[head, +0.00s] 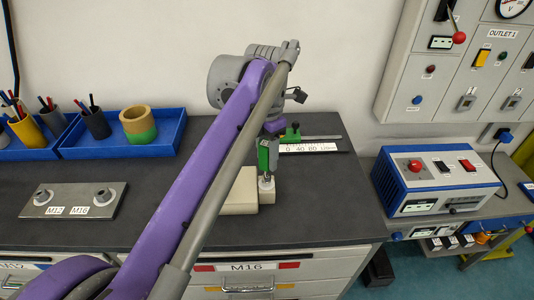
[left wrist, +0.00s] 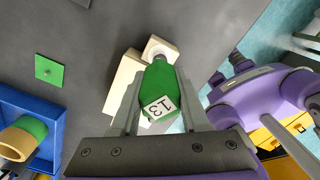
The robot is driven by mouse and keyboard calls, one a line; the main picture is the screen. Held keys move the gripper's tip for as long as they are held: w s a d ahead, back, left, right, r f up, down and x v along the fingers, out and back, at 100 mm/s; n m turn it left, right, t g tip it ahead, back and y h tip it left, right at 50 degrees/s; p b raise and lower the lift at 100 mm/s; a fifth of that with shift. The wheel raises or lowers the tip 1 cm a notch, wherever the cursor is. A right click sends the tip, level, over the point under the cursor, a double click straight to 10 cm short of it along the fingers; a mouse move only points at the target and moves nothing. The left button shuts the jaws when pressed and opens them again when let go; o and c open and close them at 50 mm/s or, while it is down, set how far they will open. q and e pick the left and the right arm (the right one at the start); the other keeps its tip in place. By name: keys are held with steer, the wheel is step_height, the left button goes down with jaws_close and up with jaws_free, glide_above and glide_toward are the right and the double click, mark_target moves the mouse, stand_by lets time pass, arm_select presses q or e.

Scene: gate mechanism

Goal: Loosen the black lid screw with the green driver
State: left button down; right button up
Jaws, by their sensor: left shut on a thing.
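The green driver (head: 264,153) is upright in my left gripper (head: 267,148), above the bench. In the left wrist view, the fingers of my left gripper (left wrist: 158,100) close on both sides of the green driver handle (left wrist: 158,78), which carries a label reading 13. The driver's far end is over or against a small pale post (head: 267,188) beside a cream block (head: 241,193). Whether it touches the post is unclear. The pale post also shows in the left wrist view (left wrist: 157,46). I cannot make out the black lid screw. My right gripper is not identifiable in either view.
A ruler plate (head: 312,147) lies behind the driver. An M12/M16 plate (head: 72,201) lies at left. A blue tray (head: 165,145) holds cups and a tan-and-green ring (head: 139,125). A blue-and-grey power unit (head: 437,178) stands at right. The bench right of the post is clear.

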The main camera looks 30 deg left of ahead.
mark_target(267, 144)
steer(key=shift+r, duration=0.1)
arm_select(q)
steer(key=shift+r+p, duration=0.55)
steer(key=shift+r, duration=0.35)
steer(key=shift+w+r+p, duration=0.15)
steer(key=shift+r+p, duration=0.8)
steer(key=shift+r, duration=1.3)
arm_select(e)
steer(key=shift+t, duration=0.3)
steer(key=w+r, duration=0.1)
steer(key=r, duration=0.1)
steer(key=w+r, duration=0.1)
steer(key=r, duration=0.1)
steer(key=shift+w, duration=0.35)
arm_select(q)
steer(key=shift+s, duration=0.25)
arm_select(e)
steer(key=shift+s, duration=0.2)
